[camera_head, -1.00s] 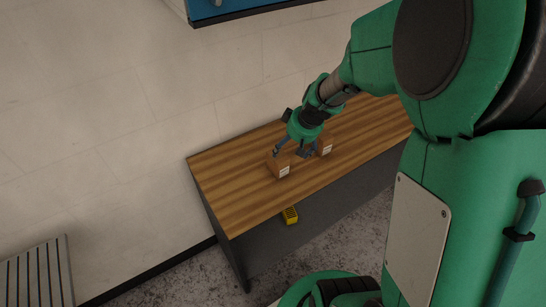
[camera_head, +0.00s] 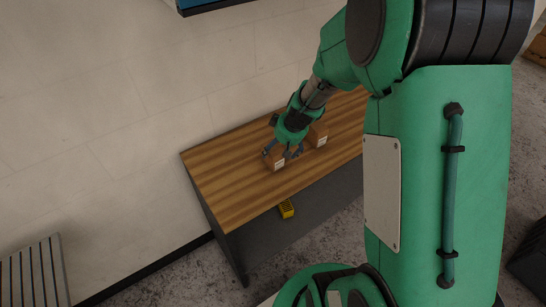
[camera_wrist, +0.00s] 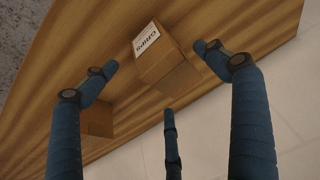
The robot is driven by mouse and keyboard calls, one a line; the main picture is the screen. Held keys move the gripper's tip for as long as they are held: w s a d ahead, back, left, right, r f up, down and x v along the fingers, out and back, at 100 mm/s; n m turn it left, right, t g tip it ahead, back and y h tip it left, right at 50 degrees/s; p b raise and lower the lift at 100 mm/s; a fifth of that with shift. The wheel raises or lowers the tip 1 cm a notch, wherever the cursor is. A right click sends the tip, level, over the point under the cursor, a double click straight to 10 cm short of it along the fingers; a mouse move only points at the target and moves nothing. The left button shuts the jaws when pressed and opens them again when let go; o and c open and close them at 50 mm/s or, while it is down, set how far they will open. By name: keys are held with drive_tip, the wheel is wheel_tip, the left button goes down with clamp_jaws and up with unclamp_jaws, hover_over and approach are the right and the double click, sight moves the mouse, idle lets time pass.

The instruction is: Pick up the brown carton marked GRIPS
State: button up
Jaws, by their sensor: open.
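The brown carton marked GRIPS (camera_wrist: 166,60) stands on the wooden table, its white label facing up-left in the wrist view. In the head view a small brown carton (camera_head: 274,163) with a white label sits under my gripper (camera_head: 284,153), partly hidden by the fingers; its print is too small to read there. In the wrist view my gripper (camera_wrist: 158,88) is open, with blue fingers on either side of the GRIPS carton and a third finger below it. The fingers look apart from the carton. I cannot tell the exact height above it.
A second brown carton (camera_head: 318,136) stands just right on the table (camera_head: 225,178); it also shows at the left in the wrist view (camera_wrist: 98,119). The table's left part is clear.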

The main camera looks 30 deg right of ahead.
drive_tip(key=shift+f, duration=0.2)
drive_tip(key=shift+b+x, duration=0.5)
drive_tip(key=shift+x, duration=2.15)
drive_tip(key=shift+w+r, duration=0.1)
drive_tip(key=c, duration=1.4)
drive_tip(key=shift+c, duration=0.2)
